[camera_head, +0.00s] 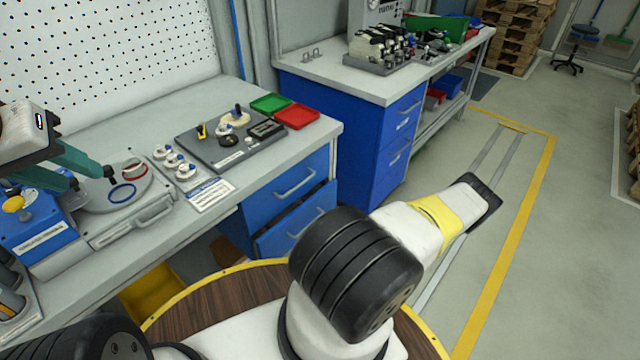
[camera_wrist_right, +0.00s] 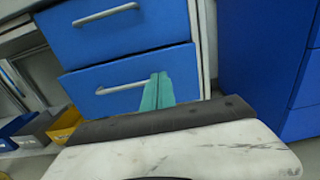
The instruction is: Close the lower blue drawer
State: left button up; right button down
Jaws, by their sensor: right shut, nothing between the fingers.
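The lower blue drawer (camera_head: 283,236) is under the right end of the near workbench, below the upper blue drawer (camera_head: 285,190). Its front appears to stand slightly out from the upper one. My right arm hides part of it in the head view. In the right wrist view the lower drawer (camera_wrist_right: 95,105) has a silver bar handle (camera_wrist_right: 122,88). Contact cannot be told. My left gripper (camera_head: 93,179) is open above the bench's left part.
A second blue drawer cabinet (camera_head: 345,130) stands to the right across a gap. The bench top holds a grey tool tray (camera_head: 215,160), a green tray (camera_head: 270,103) and a red tray (camera_head: 297,117). Yellow (camera_wrist_right: 64,126) and grey bins lie low at left.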

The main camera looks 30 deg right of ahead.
aim_at(322, 195)
jog(key=x, duration=1.3)
jog(key=shift+w+a+r, duration=0.1)
jog(key=shift+w+a, duration=0.05)
jog(key=x, duration=0.4)
jog(key=shift+w+a, duration=0.15)
jog(key=shift+w, duration=0.25)
jog(key=shift+r, duration=0.1)
